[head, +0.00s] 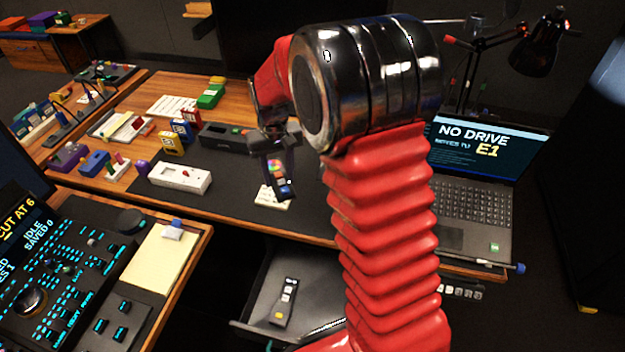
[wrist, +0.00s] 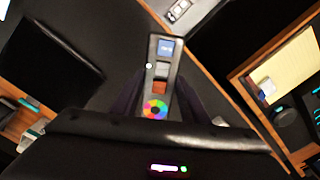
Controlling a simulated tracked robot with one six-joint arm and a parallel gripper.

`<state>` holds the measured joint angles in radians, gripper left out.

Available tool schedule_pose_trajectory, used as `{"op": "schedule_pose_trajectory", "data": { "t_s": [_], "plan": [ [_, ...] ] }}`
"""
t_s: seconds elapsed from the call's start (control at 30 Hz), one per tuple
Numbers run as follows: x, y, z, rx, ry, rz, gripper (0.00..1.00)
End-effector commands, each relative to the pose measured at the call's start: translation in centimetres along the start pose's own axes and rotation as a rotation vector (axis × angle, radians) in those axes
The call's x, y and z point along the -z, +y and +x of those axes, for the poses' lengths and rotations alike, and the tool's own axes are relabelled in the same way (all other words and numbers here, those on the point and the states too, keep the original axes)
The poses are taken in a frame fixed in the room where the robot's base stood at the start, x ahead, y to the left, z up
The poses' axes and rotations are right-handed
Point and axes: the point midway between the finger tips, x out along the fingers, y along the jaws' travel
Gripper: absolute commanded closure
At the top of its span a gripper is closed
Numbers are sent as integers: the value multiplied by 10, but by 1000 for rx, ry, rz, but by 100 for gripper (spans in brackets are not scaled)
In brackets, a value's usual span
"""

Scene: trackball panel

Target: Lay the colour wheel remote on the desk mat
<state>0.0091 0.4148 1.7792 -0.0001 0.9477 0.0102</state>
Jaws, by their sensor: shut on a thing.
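The colour wheel remote (head: 278,178) is a slim dark bar held in my gripper (head: 272,148), hanging tilted with its lower end downward. In the wrist view the remote (wrist: 161,75) shows its rainbow wheel near the jaws and blue, grey and orange keys further out. My gripper (wrist: 158,100) is shut on the wheel end. The desk mat (head: 235,195) is the dark sheet on the wooden desk; the remote appears over it, its height above it hard to judge. My arm hides part of the mat's right side.
A white keypad (head: 268,203) lies by the remote's lower end. A white box (head: 180,177) and a black box (head: 222,135) stand to the left. The laptop (head: 465,185) is at right. An open drawer (head: 262,285) below holds another remote (head: 285,302). Bare mat lies between.

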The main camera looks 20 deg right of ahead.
Motion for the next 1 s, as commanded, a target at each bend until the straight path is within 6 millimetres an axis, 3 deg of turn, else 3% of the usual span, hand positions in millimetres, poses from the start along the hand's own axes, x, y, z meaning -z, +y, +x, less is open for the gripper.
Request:
{"op": "schedule_pose_trajectory", "data": {
  "t_s": [0.27,0.5,0.7,0.83,1.0],
  "plan": [
    [-19,74,9,0,0,179,84],
    [-55,153,20,0,-1,392,84],
    [-90,206,28,0,0,551,84],
    [-104,224,31,0,0,609,84],
    [-108,230,32,0,1,630,84]
  ]
}}
